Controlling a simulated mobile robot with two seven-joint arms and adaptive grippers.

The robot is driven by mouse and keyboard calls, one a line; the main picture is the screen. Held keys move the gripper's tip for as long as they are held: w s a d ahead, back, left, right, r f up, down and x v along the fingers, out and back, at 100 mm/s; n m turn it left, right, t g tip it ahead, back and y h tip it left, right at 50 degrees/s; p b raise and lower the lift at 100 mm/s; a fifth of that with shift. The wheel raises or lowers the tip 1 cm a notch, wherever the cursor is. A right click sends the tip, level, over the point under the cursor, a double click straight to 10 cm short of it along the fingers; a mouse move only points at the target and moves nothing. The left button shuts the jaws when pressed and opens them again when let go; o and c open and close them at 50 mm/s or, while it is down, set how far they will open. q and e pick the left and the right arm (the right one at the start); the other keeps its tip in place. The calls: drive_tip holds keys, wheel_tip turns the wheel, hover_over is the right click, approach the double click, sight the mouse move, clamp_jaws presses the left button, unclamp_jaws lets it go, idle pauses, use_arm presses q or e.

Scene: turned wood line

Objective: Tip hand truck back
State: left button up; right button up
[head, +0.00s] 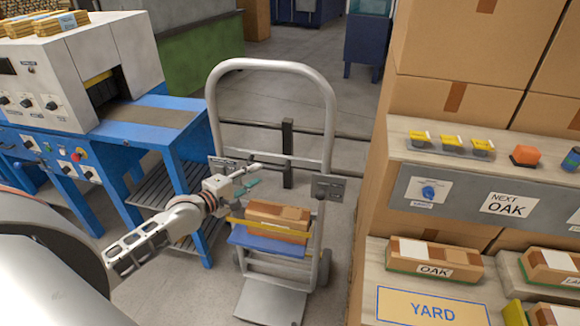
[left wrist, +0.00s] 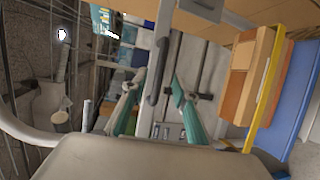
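The hand truck (head: 325,120) stands upright in the middle of the head view, with a pale looped tube frame and a flat toe plate (head: 270,302) on the floor. On it, a brown wooden pack (head: 283,214) sits over a blue piece (head: 268,240) with a yellow strap in front. My left gripper (head: 247,182) is in front of the frame, above the pack. My right gripper is not shown.
A blue machine bench (head: 150,132) stands close on the left. Shelves with labelled boxes and a YARD sign (head: 430,306) stand close on the right, below stacked cartons (head: 450,45). Dark rails (head: 350,134) cross behind the truck. Open floor (head: 280,75) lies beyond.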

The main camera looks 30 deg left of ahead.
sight(267, 169)
use_arm(q)
drive_tip(key=shift+b+x, duration=0.55)
drive_tip(key=shift+x, duration=3.25)
drive_tip(key=shift+a+f, duration=0.1)
clamp_jaws()
